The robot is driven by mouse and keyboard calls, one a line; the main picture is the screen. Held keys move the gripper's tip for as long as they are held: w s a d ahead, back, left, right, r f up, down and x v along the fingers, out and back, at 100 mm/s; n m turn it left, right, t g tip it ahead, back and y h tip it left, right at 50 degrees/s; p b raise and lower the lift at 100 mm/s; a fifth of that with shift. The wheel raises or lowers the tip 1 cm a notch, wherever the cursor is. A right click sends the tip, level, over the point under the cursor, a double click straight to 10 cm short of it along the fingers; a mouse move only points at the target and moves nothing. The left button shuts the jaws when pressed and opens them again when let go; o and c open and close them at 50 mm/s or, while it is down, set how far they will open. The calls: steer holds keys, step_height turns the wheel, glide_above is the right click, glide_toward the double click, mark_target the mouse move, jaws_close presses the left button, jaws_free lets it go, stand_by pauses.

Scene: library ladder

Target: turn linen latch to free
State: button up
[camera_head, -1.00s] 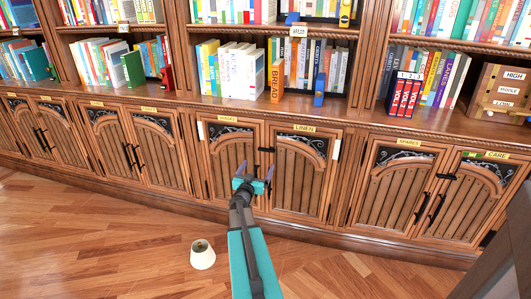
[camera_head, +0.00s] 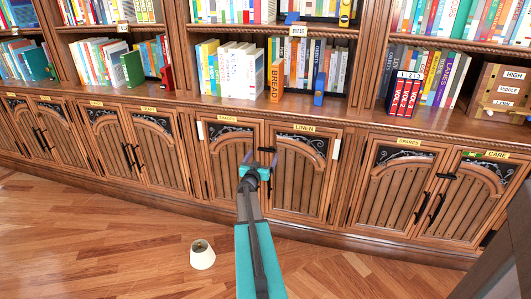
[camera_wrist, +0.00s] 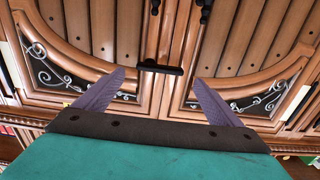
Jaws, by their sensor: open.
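The linen cabinet door (camera_head: 300,178) is shut, with a yellow LINEN label (camera_head: 303,128) on its top rail. The linen latch (camera_head: 267,149) is a short black bar lying across the seam between this door and the door on its left. In the wrist view the latch (camera_wrist: 160,67) lies level, ahead of and between my two purple fingers. My gripper (camera_head: 260,160) is open and empty, just in front of the latch. I see a gap between the fingers and the latch in the wrist view, where the gripper (camera_wrist: 158,92) spans it widely.
Black door handles (camera_wrist: 204,10) show at the wrist view's top edge. A white lampshade-like cup (camera_head: 202,255) is on the wooden floor. Books and an orange BREAD block (camera_head: 277,80) stand on the shelf above. Another black latch (camera_head: 446,176) is on the CARE cabinet at right.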

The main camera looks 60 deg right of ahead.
mark_target(266, 150)
steer(key=shift+x, duration=2.35)
